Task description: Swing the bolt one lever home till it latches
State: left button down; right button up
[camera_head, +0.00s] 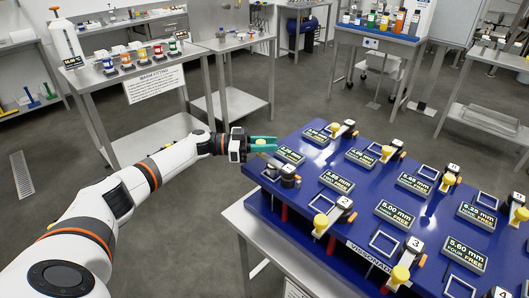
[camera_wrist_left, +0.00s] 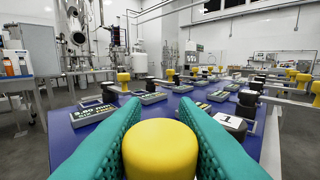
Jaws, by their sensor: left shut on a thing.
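My left gripper (camera_head: 264,144) has teal fingers and reaches over the near left corner of the blue panel (camera_head: 312,262). In the left wrist view its fingers (camera_wrist_left: 158,135) stand on both sides of a yellow knob (camera_wrist_left: 158,152), shut on it. The block marked 1 (camera_wrist_left: 230,124) stands just right of the fingers there. In the head view, a dark clamp (camera_head: 288,180) at that corner has a grey lever (camera_head: 271,162) pointing up-left toward the gripper. The knob is mostly hidden by the fingers there. I cannot tell whether the latch is engaged. My right gripper is not in view.
Other yellow-knobbed levers, such as the one by block 2 (camera_head: 321,223) and the one by block 3 (camera_head: 400,275), stand on the panel among size labels and square frames. A metal table with small bottles (camera_head: 139,57) stands behind. Open floor lies left of the panel.

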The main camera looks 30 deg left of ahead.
pick_arm(q)
jog(key=c, duration=1.1)
grip_release()
jog(key=shift+w, duration=0.1)
jog(key=shift+c, duration=0.2)
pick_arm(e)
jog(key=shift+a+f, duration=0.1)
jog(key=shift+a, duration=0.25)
pick_arm(q)
jog(key=shift+a, duration=0.1)
jog(key=b+v, duration=0.2)
jog(key=v, duration=0.9)
jog(key=shift+a+b, duration=0.3)
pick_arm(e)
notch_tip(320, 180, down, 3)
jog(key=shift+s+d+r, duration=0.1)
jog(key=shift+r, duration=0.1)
